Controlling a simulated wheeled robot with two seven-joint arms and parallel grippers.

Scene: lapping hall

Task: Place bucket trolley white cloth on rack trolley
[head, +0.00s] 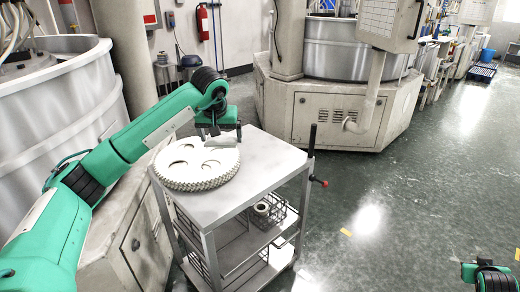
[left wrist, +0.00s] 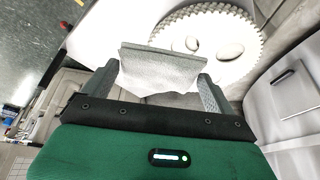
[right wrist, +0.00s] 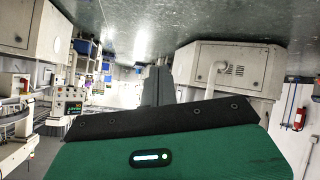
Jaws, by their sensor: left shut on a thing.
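The white cloth (head: 222,141) is held in my left gripper (head: 218,131), over the far edge of a white toothed disc on the rack trolley (head: 262,158). In the left wrist view the cloth (left wrist: 160,72) is a folded grey-white piece spanning between the two fingers of the left gripper (left wrist: 160,84). I cannot tell whether it touches the disc or the trolley top. My right gripper (right wrist: 158,86) is shut and empty, pointing out over the floor. Only part of my right arm shows at the head view's lower right corner.
The toothed disc (head: 190,176), with round holes, covers the trolley top's left part; its right part is bare. Wire baskets (head: 268,212) sit on the shelf below. Large machines (head: 335,110) stand behind; the floor at right is clear.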

